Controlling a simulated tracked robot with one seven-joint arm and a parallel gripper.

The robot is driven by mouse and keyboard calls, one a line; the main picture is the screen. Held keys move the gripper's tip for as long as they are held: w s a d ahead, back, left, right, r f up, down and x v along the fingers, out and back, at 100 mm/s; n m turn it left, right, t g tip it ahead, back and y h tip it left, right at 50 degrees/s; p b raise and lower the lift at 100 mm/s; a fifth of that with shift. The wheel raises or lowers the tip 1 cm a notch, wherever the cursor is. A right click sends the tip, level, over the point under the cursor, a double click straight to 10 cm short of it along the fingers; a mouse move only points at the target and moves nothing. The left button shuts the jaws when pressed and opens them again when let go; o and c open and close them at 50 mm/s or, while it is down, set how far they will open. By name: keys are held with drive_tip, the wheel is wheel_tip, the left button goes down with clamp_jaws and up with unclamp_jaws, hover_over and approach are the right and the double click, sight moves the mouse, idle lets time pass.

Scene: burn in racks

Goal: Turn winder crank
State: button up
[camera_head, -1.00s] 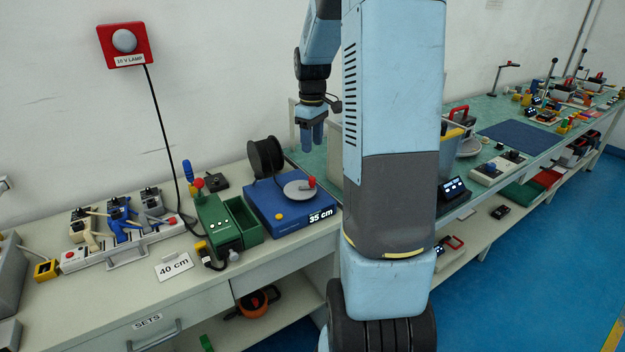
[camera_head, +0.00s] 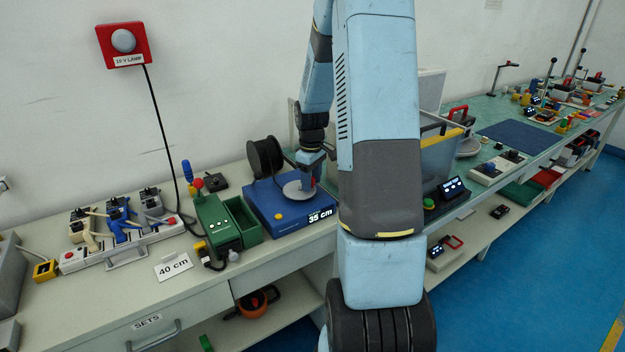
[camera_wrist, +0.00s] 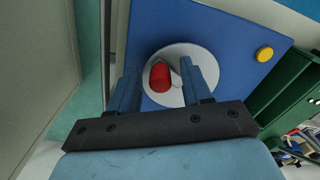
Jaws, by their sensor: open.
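The winder is a blue box (camera_head: 268,212) on the bench with a "35 cm" display and a black spool (camera_head: 264,157) at its back. Its crank is a pale grey disc (camera_head: 291,190) with a red knob (camera_wrist: 160,76) standing near the disc's edge. My gripper (camera_head: 311,181) is down over the disc, its fingers pointing at it. In the wrist view my gripper (camera_wrist: 166,80) is open, with the red knob between the two blue fingers, closer to the left one. Whether a finger touches the knob I cannot tell. The head view hides part of the knob behind the fingers.
A green box with an open tray (camera_head: 243,219) stands just left of the winder. A yellow button (camera_wrist: 264,54) sits on the winder's top. A "40 cm" card (camera_head: 173,266) lies on the bench. A grey-blue bin (camera_head: 440,150) stands to the right, beyond my arm.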

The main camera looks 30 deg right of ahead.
drive_tip(key=shift+c, duration=0.4)
clamp_jaws()
drive_tip(key=shift+d, duration=0.2)
drive_tip(key=shift+a, duration=0.15)
drive_tip(key=shift+s+a+m, duration=0.1)
drive_tip(key=shift+a+m, duration=0.05)
drive_tip(key=shift+m, duration=0.15)
idle(0.3)
drive_tip(key=m, duration=0.3)
drive_tip(key=shift+s+a, duration=0.35)
drive_tip(key=shift+s, duration=0.05)
drive_tip(key=shift+s+a+m, duration=0.15)
drive_tip(key=shift+a+m, duration=0.1)
drive_tip(key=shift+m, duration=0.6)
drive_tip(key=shift+s+a+m, duration=0.1)
drive_tip(key=shift+a+m, duration=0.1)
drive_tip(key=shift+m, duration=0.7)
drive_tip(key=shift+s+a+m, duration=0.15)
drive_tip(key=shift+a+m, duration=0.1)
drive_tip(key=shift+m, duration=0.6)
